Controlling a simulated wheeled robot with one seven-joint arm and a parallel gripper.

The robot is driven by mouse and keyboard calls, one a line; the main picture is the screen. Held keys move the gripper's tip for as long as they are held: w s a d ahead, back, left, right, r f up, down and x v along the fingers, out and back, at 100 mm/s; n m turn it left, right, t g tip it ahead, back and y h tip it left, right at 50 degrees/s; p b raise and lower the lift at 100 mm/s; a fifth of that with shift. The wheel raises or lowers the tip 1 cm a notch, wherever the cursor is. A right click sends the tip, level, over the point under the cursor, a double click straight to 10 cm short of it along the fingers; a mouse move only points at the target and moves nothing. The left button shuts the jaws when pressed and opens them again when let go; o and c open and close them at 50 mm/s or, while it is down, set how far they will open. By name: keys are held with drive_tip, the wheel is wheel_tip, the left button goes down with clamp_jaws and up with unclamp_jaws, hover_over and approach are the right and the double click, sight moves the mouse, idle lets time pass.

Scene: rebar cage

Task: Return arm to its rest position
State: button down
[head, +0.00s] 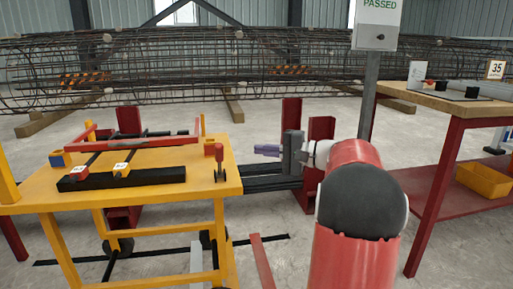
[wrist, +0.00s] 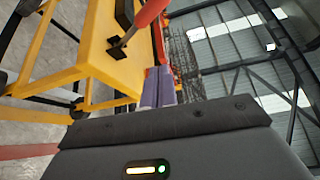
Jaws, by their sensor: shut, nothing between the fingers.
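My gripper (head: 267,150) is in the middle of the head view, at the end of my red arm. Its purple-grey fingers point left toward the yellow table and are shut and empty. In the wrist view the fingers (wrist: 158,86) lie side by side, with the yellow table edge and a red-handled tool beyond them. The gripper appears just off the right edge of the yellow table (head: 215,186); I see no contact.
A red-handled tool (head: 219,160) stands near the table's right edge. A black bar (head: 140,178) and a red frame lie on the table. The rebar cage (head: 200,70) spans the back. A post with a "PASSED" sign (head: 378,20) and a red-legged workbench (head: 440,103) stand right.

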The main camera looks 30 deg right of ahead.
idle(0.4)
drive_tip(key=s+a+n+g+h+p, duration=0.25)
drive_tip(key=s+a+g, duration=0.2)
drive_tip(key=a, duration=0.55)
drive_tip(key=s+a+n+g+h+p, duration=0.1)
drive_tip(key=s+a+n+g+p, duration=0.15)
drive_tip(key=s+a, duration=0.55)
drive_tip(key=s+a+f+n+h+p, duration=0.1)
drive_tip(key=s+f+n+h+p, duration=0.1)
drive_tip(key=s, duration=0.6)
drive_tip(key=s+a+f+n+h+p, duration=0.2)
drive_tip(key=s+f+n+h+p, duration=0.1)
drive_tip(key=s+h, duration=0.3)
drive_tip(key=shift+s+a+n+g, duration=0.3)
drive_tip(key=shift+s+n, duration=0.1)
drive_tip(key=shift+s, duration=0.5)
